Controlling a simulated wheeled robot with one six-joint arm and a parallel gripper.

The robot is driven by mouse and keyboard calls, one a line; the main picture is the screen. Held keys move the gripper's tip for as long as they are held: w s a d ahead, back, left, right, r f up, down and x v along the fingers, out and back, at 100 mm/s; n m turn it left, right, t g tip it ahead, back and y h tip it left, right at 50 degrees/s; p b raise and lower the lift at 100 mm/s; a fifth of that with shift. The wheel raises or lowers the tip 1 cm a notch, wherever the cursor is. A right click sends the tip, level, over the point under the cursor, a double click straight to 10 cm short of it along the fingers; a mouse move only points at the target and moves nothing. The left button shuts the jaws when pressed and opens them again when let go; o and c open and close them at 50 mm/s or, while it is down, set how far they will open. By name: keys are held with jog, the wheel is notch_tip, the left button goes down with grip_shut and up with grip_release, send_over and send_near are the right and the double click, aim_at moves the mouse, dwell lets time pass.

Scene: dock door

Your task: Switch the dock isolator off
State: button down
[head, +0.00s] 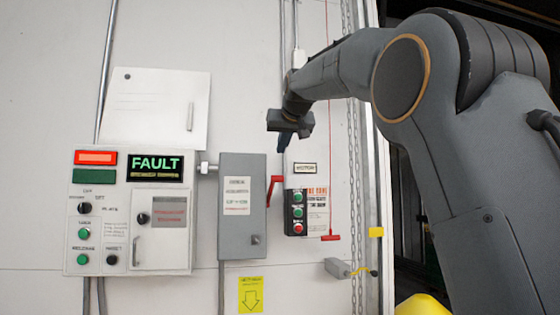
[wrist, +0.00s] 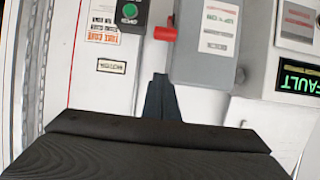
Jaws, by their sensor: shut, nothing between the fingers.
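The dock isolator is a grey box (head: 242,205) on the wall with a white label on its cover. Its red lever (head: 274,188) sticks out from the right side, its end tilted up and outward. My gripper (head: 283,145) is above and slightly right of the lever, fingers shut, empty and apart from it. In the wrist view, which looks upside down, my gripper's dark fingers (wrist: 160,90) point toward the wall below the red lever (wrist: 165,33) and the grey isolator box (wrist: 238,72). The lever's pivot is not clear there.
Left of the isolator is a control panel (head: 120,262) with a green FAULT display (head: 155,168). Right is a push-button station (head: 297,212) with green and red buttons, close to the lever. A chain (head: 355,200) hangs further right. Wall above the isolator is mostly free.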

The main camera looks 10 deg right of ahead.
jog(key=p, duration=0.4)
send_over(278, 176)
jog(key=w, duration=0.3)
notch_tip(278, 176, down, 4)
jog(key=shift+s+f, duration=0.4)
jog(key=shift+s, duration=0.25)
jog(key=shift+s+f+p, duration=0.45)
jog(key=shift+s+f, duration=0.3)
jog(key=shift+f, duration=0.2)
jog(key=shift+f+b, duration=0.2)
jog(key=shift+b, duration=0.2)
